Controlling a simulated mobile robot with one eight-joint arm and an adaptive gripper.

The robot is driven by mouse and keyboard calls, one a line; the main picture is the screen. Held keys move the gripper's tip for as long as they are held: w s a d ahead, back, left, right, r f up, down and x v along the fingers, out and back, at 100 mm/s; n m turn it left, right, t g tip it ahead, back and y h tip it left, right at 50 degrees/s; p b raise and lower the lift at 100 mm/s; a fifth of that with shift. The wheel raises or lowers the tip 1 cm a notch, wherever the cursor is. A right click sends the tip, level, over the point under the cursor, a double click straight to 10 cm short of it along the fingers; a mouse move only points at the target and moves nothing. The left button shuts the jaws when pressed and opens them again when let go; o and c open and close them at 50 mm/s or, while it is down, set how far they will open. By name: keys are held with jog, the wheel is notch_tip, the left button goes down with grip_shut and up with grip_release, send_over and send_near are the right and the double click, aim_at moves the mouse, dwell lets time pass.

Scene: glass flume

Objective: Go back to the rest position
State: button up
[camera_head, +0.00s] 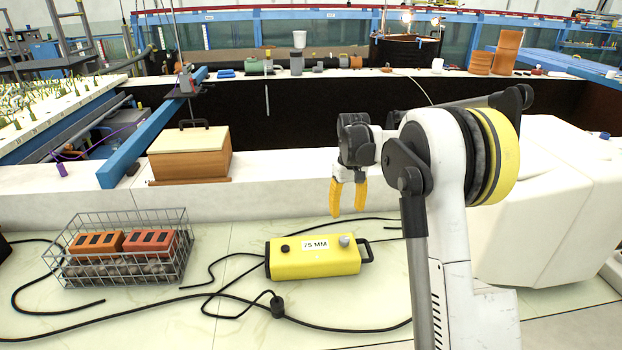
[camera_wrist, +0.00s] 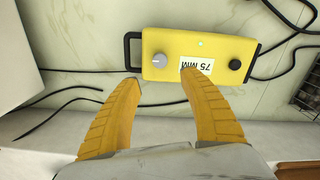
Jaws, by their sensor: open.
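My gripper (camera_head: 348,212) has yellow fingers that point down, above and behind the right part of a yellow box. In the wrist view my gripper (camera_wrist: 160,76) shows its two fingers spread apart with nothing between them. The yellow box (camera_head: 314,264) lies on the pale tiled floor, with a "75 MM" label, knobs and a black handle at its right end. In the wrist view the yellow box (camera_wrist: 218,55) lies beyond the fingertips, with a small green light lit on it.
A wire basket (camera_head: 118,276) with orange-red blocks stands on the left. Black cables (camera_head: 228,298) run across the floor around the yellow box. A wooden box (camera_head: 190,152) with a black handle sits on the white ledge (camera_head: 275,190) behind. A large white block (camera_head: 545,215) stands at right.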

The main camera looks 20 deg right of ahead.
jog(key=shift+r, duration=0.1)
jog(key=s+a+r+t, duration=0.2)
jog(key=s+a+r, duration=0.2)
jog(key=s+r, duration=0.3)
jog(key=s+a+r+t, duration=0.1)
jog(key=s+a+r, duration=0.4)
jog(key=s, duration=0.3)
jog(key=s+a+f+t, duration=0.1)
jog(key=s+a+t, duration=0.1)
jog(key=s, duration=0.6)
jog(key=s+a+f+t, duration=0.2)
jog(key=s, duration=0.6)
jog(key=shift+s+a+m, duration=0.35)
jog(key=shift+m, duration=0.05)
